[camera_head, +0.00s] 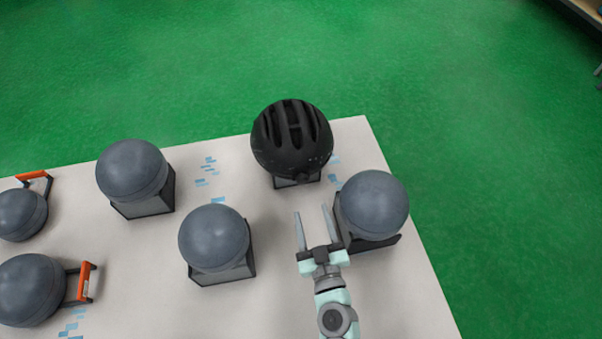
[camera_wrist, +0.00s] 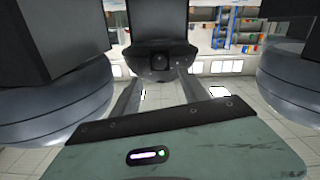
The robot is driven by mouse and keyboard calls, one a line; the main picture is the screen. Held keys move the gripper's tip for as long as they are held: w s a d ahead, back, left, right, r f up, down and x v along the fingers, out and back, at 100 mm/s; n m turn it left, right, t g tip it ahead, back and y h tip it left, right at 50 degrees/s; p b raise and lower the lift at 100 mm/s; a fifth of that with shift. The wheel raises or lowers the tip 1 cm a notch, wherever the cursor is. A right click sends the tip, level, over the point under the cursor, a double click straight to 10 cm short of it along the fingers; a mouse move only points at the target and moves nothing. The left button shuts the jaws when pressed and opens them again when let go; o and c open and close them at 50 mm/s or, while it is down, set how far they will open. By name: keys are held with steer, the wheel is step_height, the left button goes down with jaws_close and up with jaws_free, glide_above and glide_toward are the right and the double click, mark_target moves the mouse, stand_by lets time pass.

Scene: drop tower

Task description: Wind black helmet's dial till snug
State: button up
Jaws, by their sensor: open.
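The black helmet (camera_head: 291,135) has long vents and sits on a stand at the back right of the white table. Its dial (camera_head: 304,177) looks like a small dark knob at the lower rim, facing my gripper. In the wrist view the dial (camera_wrist: 159,62) is a dark round knob on the helmet's rear (camera_wrist: 160,20), straight ahead between the fingers. My gripper (camera_head: 313,209) is open and empty, its fingers pointing at the helmet with a gap short of it. The fingers also show in the wrist view (camera_wrist: 158,86).
A grey headform (camera_head: 374,204) stands close to the right of my gripper, and another headform (camera_head: 213,238) stands to its left. More grey headforms (camera_head: 131,170) stand further left, two beside orange-handled frames (camera_head: 84,282). The white table (camera_head: 280,300) is bare in front; green floor surrounds it.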

mark_target(303, 182)
steer(key=p+x, duration=0.2)
steer(key=x, duration=0.7)
steer(key=shift+w, duration=0.35)
steer(key=shift+c, duration=0.5)
jaws_close()
